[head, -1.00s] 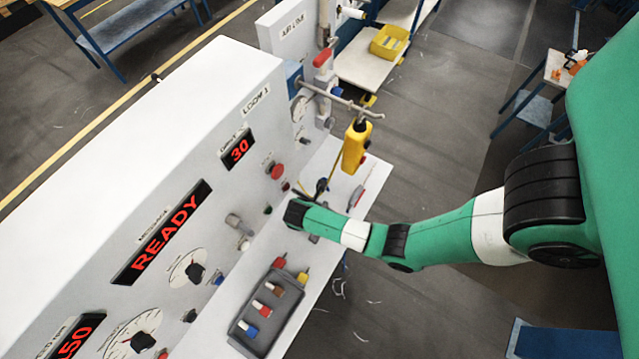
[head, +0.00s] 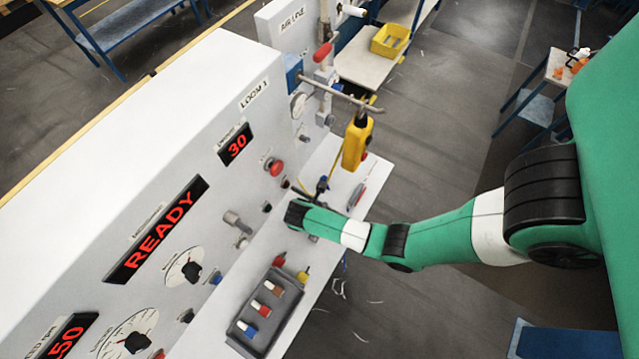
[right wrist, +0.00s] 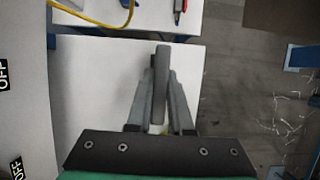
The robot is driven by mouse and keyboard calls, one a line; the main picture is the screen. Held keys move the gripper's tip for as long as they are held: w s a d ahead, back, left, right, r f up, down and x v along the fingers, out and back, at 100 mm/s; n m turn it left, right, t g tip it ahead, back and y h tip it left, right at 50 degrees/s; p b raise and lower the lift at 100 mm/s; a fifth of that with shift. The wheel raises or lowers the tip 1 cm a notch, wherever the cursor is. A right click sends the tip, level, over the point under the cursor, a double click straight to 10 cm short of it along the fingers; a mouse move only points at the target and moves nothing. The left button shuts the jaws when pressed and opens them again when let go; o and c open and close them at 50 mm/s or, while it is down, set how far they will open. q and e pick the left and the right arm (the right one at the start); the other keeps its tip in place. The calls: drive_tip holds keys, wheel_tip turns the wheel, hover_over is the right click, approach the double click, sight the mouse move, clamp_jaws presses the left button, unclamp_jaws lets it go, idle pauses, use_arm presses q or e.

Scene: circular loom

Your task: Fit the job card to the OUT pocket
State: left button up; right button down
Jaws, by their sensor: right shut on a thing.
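My right arm reaches in from the right in the head view, and its black wrist end (head: 298,212) is over the white shelf (head: 325,255) in front of the loom panel. In the right wrist view my right gripper (right wrist: 161,76) is shut on a thin dark grey piece (right wrist: 161,60), seen nearly edge-on between the two fingers. I cannot tell from its face whether it is the job card. The OUT pocket is not recognisable in either view. My left gripper is not in view.
The loom panel (head: 150,190) with its dials and READY display stands left of the arm. A yellow pendant (head: 356,145) hangs beyond the wrist. A grey block with coloured plugs (head: 262,312) sits on the near shelf. Open floor lies to the right.

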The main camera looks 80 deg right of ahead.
drive_tip(key=shift+f, duration=0.15)
idle(0.3)
drive_tip(key=shift+f+b, duration=1.8)
drive_tip(key=shift+f, duration=0.5)
drive_tip(key=c, duration=0.7)
unclamp_jaws()
drive_tip(key=shift+r, duration=0.1)
drive_tip(key=shift+c, duration=0.2)
drive_tip(key=p+v, duration=0.2)
drive_tip(key=v, duration=0.8)
drive_tip(key=shift+r, duration=0.2)
drive_tip(key=shift+a+r, duration=0.3)
drive_tip(key=shift+r, duration=0.25)
